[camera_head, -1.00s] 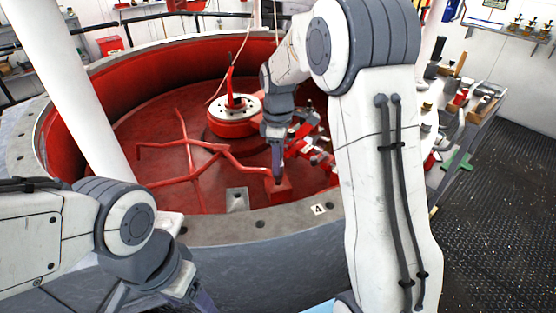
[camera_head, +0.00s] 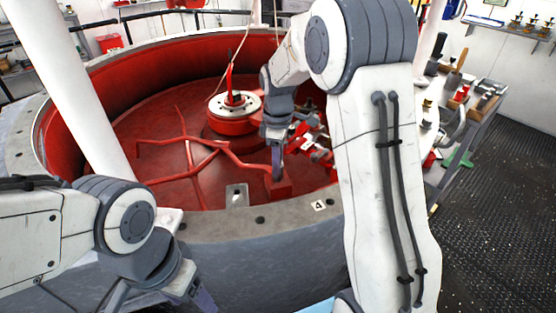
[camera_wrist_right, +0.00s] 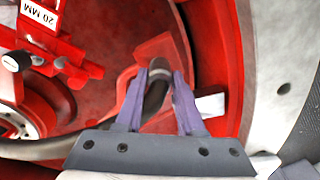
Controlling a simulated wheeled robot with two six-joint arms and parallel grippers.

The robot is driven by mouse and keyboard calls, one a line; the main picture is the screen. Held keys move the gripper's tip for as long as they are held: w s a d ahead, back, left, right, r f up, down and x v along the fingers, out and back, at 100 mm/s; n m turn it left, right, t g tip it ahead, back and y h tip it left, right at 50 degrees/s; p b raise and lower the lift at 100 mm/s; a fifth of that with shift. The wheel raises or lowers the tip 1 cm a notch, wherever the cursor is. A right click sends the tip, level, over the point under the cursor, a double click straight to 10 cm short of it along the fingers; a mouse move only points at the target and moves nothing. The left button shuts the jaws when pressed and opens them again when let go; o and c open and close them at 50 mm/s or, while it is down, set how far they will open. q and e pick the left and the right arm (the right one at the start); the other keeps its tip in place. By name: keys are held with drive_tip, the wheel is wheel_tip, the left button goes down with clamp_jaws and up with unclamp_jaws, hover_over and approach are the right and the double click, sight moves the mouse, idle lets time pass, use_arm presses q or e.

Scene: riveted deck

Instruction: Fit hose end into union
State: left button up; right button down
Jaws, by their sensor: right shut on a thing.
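My right gripper (camera_head: 277,178) reaches down into the red basin, just over a red block (camera_head: 281,189) on its floor. In the right wrist view its purple fingers (camera_wrist_right: 163,92) are shut on a dark hose end (camera_wrist_right: 154,98). A pale ring (camera_wrist_right: 158,72) shows at the hose's far end, beside the red block (camera_wrist_right: 155,47). I cannot tell which part is the union, or whether the hose is inside it or only against it. My left gripper (camera_head: 198,301) is at the bottom edge, partly cut off, away from the basin floor.
Red pipes (camera_head: 190,150) branch across the basin floor. A round flanged hub (camera_head: 235,103) stands at its middle. The concrete rim (camera_head: 215,228) lies in front. A cluttered bench (camera_head: 470,115) stands at right.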

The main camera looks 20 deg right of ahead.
drive_tip(key=shift+f, duration=0.6)
idle(0.6)
drive_tip(key=shift+c, duration=2.2)
unclamp_jaws()
drive_tip(key=shift+r, duration=0.1)
wheel_tip(320, 180, up, 10)
drive_tip(key=shift+r+p, duration=0.15)
drive_tip(key=shift+p, duration=0.5)
